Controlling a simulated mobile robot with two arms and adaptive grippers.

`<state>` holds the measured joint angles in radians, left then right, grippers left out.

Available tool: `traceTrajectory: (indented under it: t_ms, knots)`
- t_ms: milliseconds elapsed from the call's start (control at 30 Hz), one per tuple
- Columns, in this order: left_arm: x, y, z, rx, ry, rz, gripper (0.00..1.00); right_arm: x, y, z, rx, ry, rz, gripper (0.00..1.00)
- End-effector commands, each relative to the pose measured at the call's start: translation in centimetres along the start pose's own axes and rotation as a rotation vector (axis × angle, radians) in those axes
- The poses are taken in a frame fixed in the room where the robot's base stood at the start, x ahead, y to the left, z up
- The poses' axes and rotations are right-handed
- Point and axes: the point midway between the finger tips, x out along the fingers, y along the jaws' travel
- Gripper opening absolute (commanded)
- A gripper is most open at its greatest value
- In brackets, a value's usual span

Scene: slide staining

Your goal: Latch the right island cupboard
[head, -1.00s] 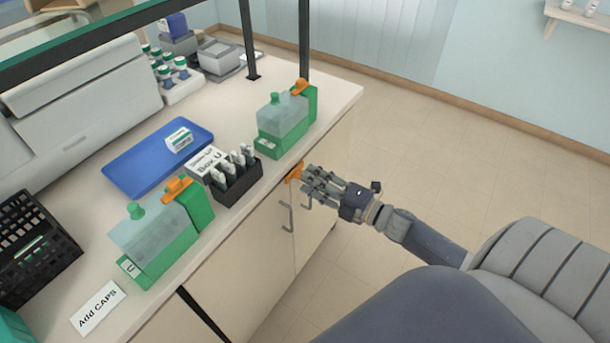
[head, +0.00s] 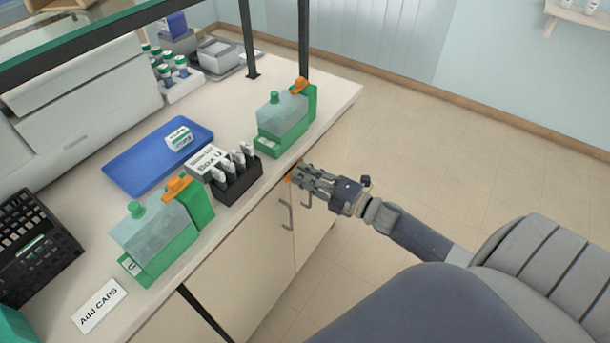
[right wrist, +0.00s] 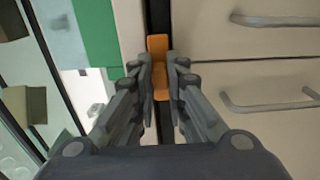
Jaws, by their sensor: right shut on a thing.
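The island cupboard (head: 265,250) is under the counter's front edge, its doors looking closed, with two grey bar handles (head: 287,216). An orange latch (head: 289,178) sits at the top of the doors, just below the counter; it also shows in the right wrist view (right wrist: 157,47), lying over the dark gap beside the doors. My right gripper (head: 301,178) is at the latch, its fingers shut on it and hiding most of it in the head view. In the right wrist view the fingertips (right wrist: 159,75) stand on both sides of the orange piece. My left gripper is not in view.
On the counter stand two green staining containers (head: 284,125) with orange clips, a black slide box (head: 236,180), a blue tray (head: 130,178) and a black rack (head: 25,250). One green container stands close above the latch. The floor (head: 440,170) right of the island is clear.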

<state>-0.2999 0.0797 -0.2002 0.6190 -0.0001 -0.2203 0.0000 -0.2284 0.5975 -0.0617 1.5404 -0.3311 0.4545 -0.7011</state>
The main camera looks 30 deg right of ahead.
Motion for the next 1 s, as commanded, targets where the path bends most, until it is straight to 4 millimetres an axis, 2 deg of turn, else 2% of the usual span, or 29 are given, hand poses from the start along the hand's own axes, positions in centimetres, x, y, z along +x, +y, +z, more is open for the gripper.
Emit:
traceTrajectory:
  t_ms: [367,1000]
  knots:
    - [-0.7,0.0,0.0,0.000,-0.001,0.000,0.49,0.1,0.2,0.0,0.113,0.001,0.000,0.00]
    - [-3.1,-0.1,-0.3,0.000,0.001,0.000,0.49,0.1,0.3,0.0,0.688,0.003,0.001,0.00]
